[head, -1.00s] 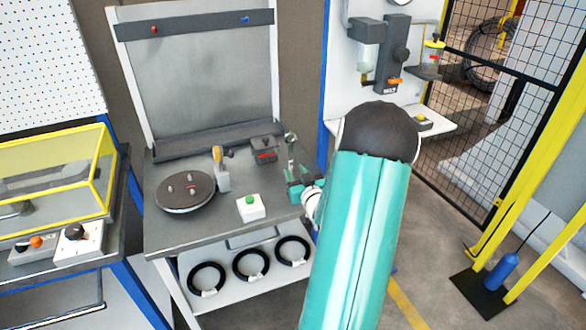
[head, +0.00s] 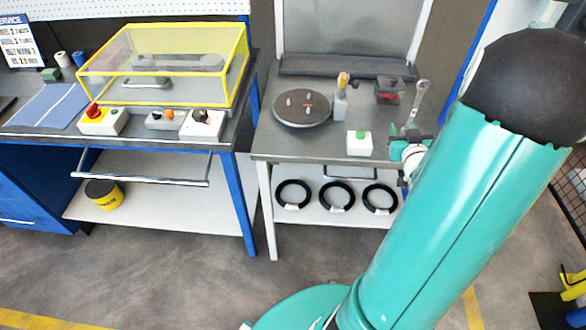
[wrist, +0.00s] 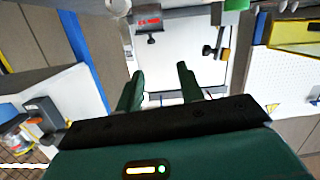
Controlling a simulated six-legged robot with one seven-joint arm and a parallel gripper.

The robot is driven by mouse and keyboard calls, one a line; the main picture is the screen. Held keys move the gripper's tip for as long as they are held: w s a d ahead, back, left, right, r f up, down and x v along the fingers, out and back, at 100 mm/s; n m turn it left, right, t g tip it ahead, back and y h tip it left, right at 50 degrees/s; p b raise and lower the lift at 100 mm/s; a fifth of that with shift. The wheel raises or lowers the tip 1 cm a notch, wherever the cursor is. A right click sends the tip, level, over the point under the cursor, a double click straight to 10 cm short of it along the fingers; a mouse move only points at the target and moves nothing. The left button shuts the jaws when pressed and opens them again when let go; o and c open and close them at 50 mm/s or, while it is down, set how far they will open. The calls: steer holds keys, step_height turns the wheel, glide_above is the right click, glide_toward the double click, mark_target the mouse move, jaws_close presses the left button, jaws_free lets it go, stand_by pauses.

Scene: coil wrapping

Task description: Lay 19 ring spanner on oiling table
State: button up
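A steel ring-ended tool (head: 422,90), which looks like the ring spanner, stands upright at the right end of the middle grey table (head: 300,141). Its size marking is too small to read. A pale rounded piece at the top edge of the wrist view may be its ring. My gripper (head: 405,146) is at that table's front right, just below the tool in the head view. In the wrist view my gripper (wrist: 160,78) has its two green fingers apart, with nothing visible between them. I cannot tell which table is the oiling table.
The middle table holds a dark turntable (head: 302,107), an oil bottle stand (head: 341,105), a dark box (head: 389,91) and a green-button box (head: 359,143). Black rings (head: 337,195) lie on its lower shelf. A yellow-framed clear cover (head: 165,62) stands on the left bench.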

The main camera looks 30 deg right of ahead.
steer(key=w+a+r+n+g+y, duration=0.15)
steer(key=a+r, duration=0.25)
steer(key=a, duration=0.5)
steer(key=w+a+r+g+y, duration=0.1)
steer(key=w+a+r+g, duration=0.15)
steer(key=a+r, duration=0.4)
steer(key=s+a+r+n+g+y, duration=0.1)
steer(key=s+a, duration=0.5)
steer(key=a, duration=0.6)
steer(key=s+a+r+n+g+y, duration=0.1)
steer(key=s+a+n+g+y, duration=0.1)
steer(key=s+a, duration=0.5)
steer(key=a+g+y, duration=0.1)
steer(key=a+y, duration=0.1)
steer(key=a, duration=0.2)
steer(key=shift+a+r, duration=0.25)
steer(key=shift+a, duration=0.1)
